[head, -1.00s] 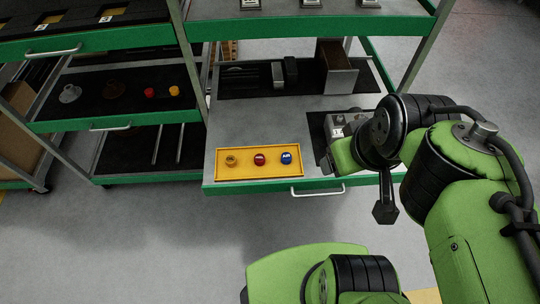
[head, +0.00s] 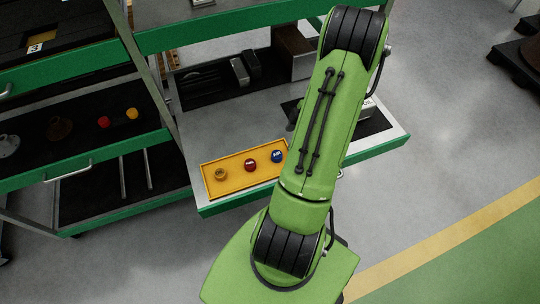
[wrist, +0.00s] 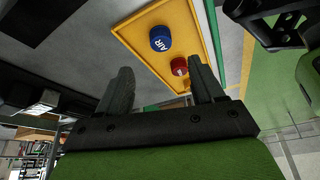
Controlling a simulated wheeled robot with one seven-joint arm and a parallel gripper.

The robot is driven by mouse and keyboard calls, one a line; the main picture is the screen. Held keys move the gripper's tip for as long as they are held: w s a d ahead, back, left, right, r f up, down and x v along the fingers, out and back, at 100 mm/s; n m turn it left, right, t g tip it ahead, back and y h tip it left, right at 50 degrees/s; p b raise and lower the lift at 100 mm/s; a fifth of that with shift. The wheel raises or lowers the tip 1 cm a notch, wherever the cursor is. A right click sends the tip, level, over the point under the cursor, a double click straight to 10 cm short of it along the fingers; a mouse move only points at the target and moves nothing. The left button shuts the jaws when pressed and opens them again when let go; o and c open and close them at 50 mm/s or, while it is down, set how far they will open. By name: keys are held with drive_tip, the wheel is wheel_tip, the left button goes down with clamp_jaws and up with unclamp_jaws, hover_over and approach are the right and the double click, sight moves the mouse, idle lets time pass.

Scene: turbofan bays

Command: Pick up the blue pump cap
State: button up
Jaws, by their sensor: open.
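The blue pump cap (head: 277,156) sits in the yellow tray (head: 238,188) at its right end, beside my arm in the head view. In the wrist view the blue cap (wrist: 160,38) shows white lettering that reads "AIR". A red cap (head: 250,165) is in the middle of the tray and a yellow cap (head: 221,174) at its left end. My gripper (wrist: 160,88) is open and empty, its two fingers apart. My gripper is hidden behind my arm in the head view.
The tray rests on a grey, green-edged shelf (head: 385,141). Black inserts with dark parts (head: 240,72) lie behind it. A left shelf holds red (head: 103,122) and yellow (head: 132,113) caps. Open floor (head: 440,150) lies to the right.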

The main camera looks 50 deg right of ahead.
sight(278, 154)
drive_tip(key=b+x, duration=0.1)
drive_tip(key=x, duration=0.9)
drive_tip(key=shift+w+a+f+b, duration=0.15)
drive_tip(key=shift+f+b, duration=0.1)
drive_tip(key=shift+b, duration=0.15)
drive_tip(key=shift+c, duration=0.3)
drive_tip(key=shift+r, duration=0.1)
drive_tip(key=c, duration=1)
drive_tip(key=shift+c, duration=0.2)
